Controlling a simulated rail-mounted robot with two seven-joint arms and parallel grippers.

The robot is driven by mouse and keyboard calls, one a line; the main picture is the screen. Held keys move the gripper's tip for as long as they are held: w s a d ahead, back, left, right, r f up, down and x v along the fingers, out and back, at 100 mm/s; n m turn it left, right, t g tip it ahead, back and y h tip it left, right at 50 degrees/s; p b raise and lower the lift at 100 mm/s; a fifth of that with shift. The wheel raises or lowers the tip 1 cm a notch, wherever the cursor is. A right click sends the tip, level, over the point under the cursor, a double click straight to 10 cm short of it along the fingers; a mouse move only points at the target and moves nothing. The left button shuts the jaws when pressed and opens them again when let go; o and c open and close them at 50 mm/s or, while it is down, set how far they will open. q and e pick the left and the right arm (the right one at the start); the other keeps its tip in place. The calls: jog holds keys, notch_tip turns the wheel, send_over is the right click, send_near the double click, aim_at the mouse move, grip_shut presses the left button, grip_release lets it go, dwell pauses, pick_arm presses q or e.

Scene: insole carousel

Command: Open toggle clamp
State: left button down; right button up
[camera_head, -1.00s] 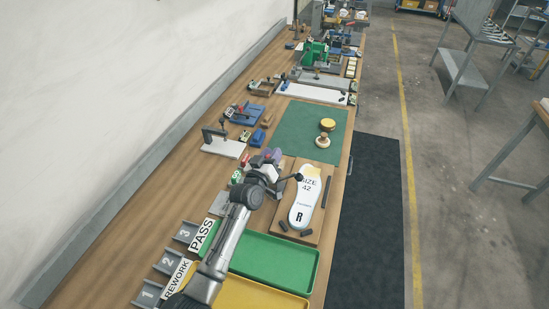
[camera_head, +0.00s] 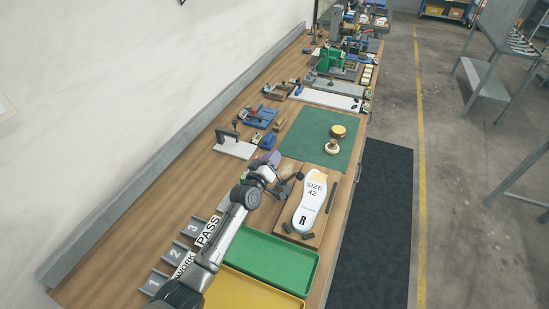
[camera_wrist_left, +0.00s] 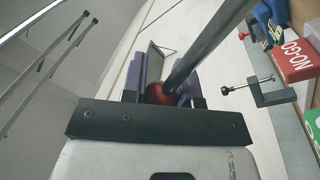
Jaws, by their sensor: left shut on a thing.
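My left gripper (camera_head: 270,163) is beside the upper left of the wooden board (camera_head: 311,239) that bears the white insole (camera_head: 310,196), marked SIZE 42 and R. In the left wrist view, its purple fingers (camera_wrist_left: 160,88) are closed around a red ball knob (camera_wrist_left: 158,94). A grey metal lever (camera_wrist_left: 212,42) of the toggle clamp runs from the knob toward the top right. The clamp's base is hidden or too small to make out. In the head view the arm and gripper cover most of the clamp. My right gripper is not in view.
A green tray (camera_head: 312,268) and a yellow tray (camera_head: 250,296) lie in front. A green mat (camera_head: 300,140) is beyond the board. The left wrist view shows a red NO-GO block (camera_wrist_left: 296,62) and a small black clamp (camera_wrist_left: 268,94) at right.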

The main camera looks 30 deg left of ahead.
pick_arm(q)
jog(key=c, duration=0.9)
grip_release()
jog(key=shift+s, duration=0.1)
jog(key=shift+s+d+p, duration=0.1)
jog(key=shift+s+p, duration=0.15)
jog(key=shift+p, duration=0.1)
jog(key=shift+s+d+f+p, duration=0.25)
jog(key=shift+s+p, duration=0.7)
jog(key=shift+s, duration=1.2)
jog(key=shift+s+d+f+p, duration=0.3)
jog(key=shift+s+p, duration=0.7)
jog(key=shift+s, duration=1.2)
jog(key=shift+s+d+f+p, duration=0.1)
jog(key=shift+s+f+p, duration=0.25)
jog(key=shift+s+p, duration=1.2)
jog(key=shift+s+b, duration=0.55)
jog(key=shift+b, duration=0.05)
jog(key=shift+d, duration=0.1)
